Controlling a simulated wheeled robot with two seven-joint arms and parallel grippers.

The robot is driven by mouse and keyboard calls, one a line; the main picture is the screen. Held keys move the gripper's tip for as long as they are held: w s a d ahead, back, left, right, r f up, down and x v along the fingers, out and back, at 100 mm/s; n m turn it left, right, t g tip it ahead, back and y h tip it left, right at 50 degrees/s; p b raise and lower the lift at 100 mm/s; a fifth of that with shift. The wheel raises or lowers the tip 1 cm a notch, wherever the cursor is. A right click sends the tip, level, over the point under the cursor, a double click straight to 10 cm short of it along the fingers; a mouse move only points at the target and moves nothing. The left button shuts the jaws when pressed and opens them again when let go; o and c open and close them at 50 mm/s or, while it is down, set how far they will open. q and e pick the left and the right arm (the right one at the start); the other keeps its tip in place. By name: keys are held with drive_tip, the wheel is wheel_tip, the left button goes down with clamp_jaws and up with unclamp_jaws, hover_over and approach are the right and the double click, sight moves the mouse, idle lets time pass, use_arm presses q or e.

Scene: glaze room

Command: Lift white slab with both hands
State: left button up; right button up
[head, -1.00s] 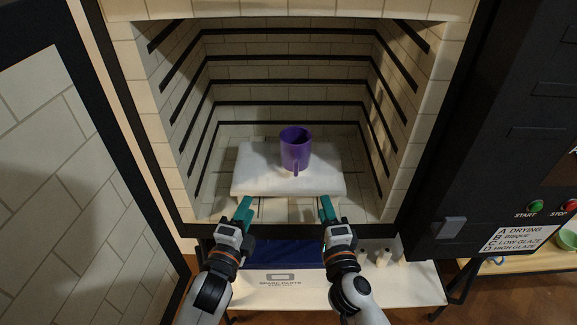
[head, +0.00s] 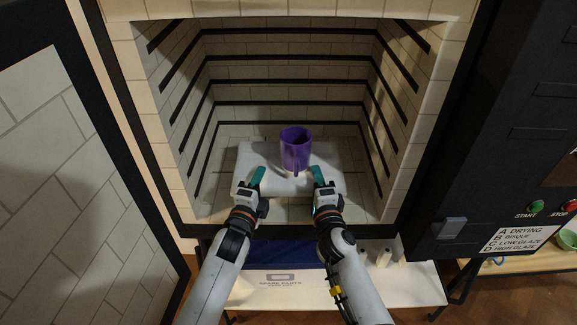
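The white slab (head: 262,155) lies inside the kiln, near its floor. A purple mug (head: 296,148) stands upright on the slab, right of its middle. My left gripper (head: 258,175) reaches to the slab's front edge, left of the mug. My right gripper (head: 318,175) reaches to the same edge, right of the mug. Their teal fingers overlap the front of the slab in the picture. The gap between each pair of fingers is hidden, so I cannot tell whether they grip it. What supports the slab underneath is hidden.
The kiln's brick walls (head: 411,95) with dark grooves enclose the slab at both sides and behind. The open door (head: 60,190) stands at the left. A control panel (head: 520,215) is at the right. A white table (head: 405,285) is below the opening.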

use_arm(q)
clamp_jaws()
use_arm(e)
clamp_jaws()
